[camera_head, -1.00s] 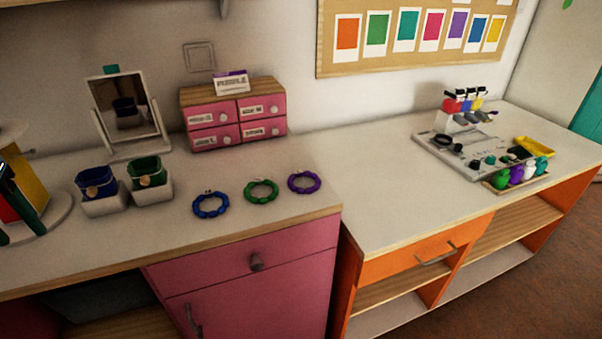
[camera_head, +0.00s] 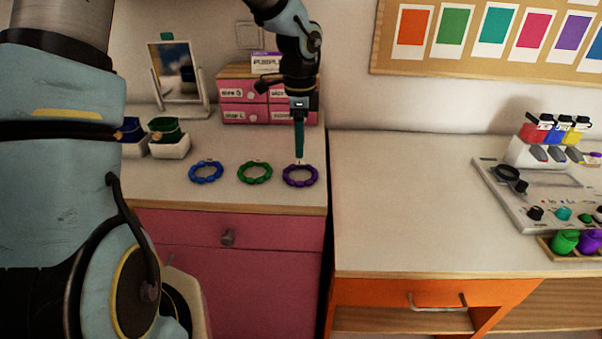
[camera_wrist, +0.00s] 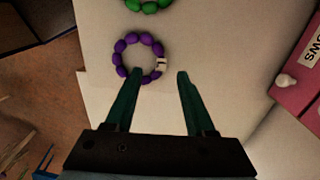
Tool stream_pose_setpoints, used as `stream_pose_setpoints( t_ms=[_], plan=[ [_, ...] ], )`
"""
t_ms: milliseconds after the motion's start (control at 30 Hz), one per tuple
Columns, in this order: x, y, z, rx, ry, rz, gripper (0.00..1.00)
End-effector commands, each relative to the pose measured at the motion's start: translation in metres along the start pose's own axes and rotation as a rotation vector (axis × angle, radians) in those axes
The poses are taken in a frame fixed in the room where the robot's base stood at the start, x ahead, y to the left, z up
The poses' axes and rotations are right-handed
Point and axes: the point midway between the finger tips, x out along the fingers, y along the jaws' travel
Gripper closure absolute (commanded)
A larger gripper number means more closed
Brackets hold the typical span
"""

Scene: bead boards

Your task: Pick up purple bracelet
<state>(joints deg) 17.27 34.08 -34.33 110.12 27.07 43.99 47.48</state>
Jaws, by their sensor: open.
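The purple bracelet (camera_head: 300,176) lies flat on the white counter near its front right corner, at the right end of a row of three. My gripper (camera_head: 299,160) is above its back edge in the head view, pointing down. In the wrist view the purple bracelet (camera_wrist: 117,56) shows whole, with a small pale piece on its ring. The open, empty fingers (camera_wrist: 156,74) have tips near that pale piece; the left tip is close to the beads and the right tip is apart from them. Whether the left finger touches the bracelet I cannot tell.
A green bracelet (camera_head: 255,173) and a blue bracelet (camera_head: 206,172) lie to the left. A pink drawer box (camera_head: 243,96) stands behind. A mirror (camera_head: 180,76) and two small bins (camera_head: 169,146) are further left. The orange-fronted counter (camera_head: 400,190) has free room.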

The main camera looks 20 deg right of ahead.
Motion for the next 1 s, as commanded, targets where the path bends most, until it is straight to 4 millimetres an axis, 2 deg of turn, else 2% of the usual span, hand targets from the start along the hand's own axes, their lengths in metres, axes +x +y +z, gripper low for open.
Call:
stream_pose_setpoints(
  t_ms=[333,467,667,1000],
  plan=[
    [0.043,-0.001,0.001,0.001,-0.001,0.002,0.45],
    [0.05,-0.002,0.001,0.0,-0.001,0.0,0.45],
    [0.051,-0.002,0.001,-0.001,-0.001,-0.001,0.46],
    [0.05,-0.002,0.001,-0.001,-0.001,-0.001,0.84]
  ],
)
